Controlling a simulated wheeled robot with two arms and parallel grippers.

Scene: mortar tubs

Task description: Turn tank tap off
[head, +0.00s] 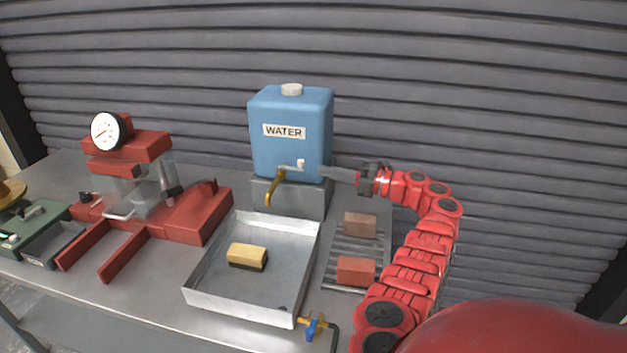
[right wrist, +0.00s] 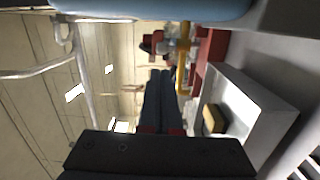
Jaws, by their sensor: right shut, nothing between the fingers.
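The blue water tank (head: 291,135) stands on a grey block behind the metal tray. Its brass tap (head: 273,186) sticks out from the tank's lower front, with the spout pointing down over the tray. A thin lever with a pale end (head: 300,164) lies roughly level, reaching right from the tap. My right gripper (head: 323,171) is shut and empty, its fingertips just right of the lever's end; I cannot tell whether they touch it. In the right wrist view the brass tap (right wrist: 183,58) shows just past the shut fingers (right wrist: 160,72). My left gripper is out of view.
The metal tray (head: 208,264) holds a yellow sponge (head: 247,256) and has a blue-handled valve (head: 314,327) at its front corner. Two reddish blocks sit on a rack (head: 335,262) at right. A red press with a gauge (head: 106,131) stands left. The ribbed shutter is close behind.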

